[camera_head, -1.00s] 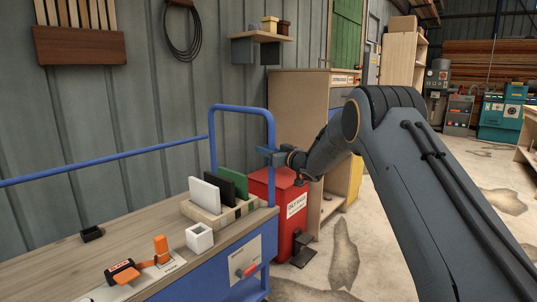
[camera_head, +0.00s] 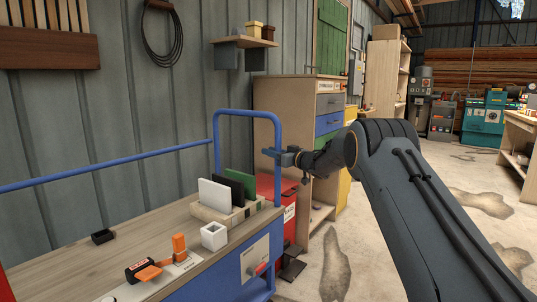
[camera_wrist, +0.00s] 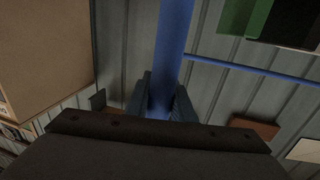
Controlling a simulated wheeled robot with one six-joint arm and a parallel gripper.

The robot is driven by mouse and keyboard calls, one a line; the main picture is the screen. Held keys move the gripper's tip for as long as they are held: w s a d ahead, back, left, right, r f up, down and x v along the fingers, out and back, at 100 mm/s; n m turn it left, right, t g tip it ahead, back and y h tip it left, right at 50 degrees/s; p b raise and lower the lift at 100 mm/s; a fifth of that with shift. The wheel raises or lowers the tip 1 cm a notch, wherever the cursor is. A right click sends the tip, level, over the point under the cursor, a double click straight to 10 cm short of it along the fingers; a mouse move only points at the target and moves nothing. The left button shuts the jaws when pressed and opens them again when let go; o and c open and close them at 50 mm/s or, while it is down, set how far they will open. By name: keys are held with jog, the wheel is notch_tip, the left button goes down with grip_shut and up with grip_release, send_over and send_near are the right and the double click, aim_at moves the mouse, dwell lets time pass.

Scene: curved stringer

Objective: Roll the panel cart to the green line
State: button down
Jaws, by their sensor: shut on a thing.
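The panel cart has a wooden deck (camera_head: 150,235), blue sides and a blue tube handle (camera_head: 247,113) at its right end. Upright white (camera_head: 213,195), black and green panels stand in a slotted block on the deck. My gripper (camera_head: 274,154) is shut on the right-hand upright of the handle. In the wrist view the blue tube (camera_wrist: 172,45) runs between my two fingers (camera_wrist: 162,105). I see no green line in these views. The cart's wheels are hidden or out of frame.
A red bin (camera_head: 290,205) stands close behind the cart's right end, beside a wooden cabinet (camera_head: 285,115) with coloured drawers. An orange-handled clamp (camera_head: 150,270) and a small white box (camera_head: 214,236) sit on the deck. Open, stained concrete floor (camera_head: 345,235) lies to the right.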

jog(key=shift+w+d+r, duration=0.15)
jog(key=shift+r, duration=0.15)
jog(key=c, duration=1.5)
grip_release()
jog(key=shift+w+d+f, duration=0.1)
jog(key=shift+f, duration=0.05)
jog(key=shift+c, duration=0.2)
jog(key=shift+f, duration=0.1)
jog(key=p+v, duration=0.1)
jog(key=v, duration=0.6)
jog(key=shift+s, duration=0.35)
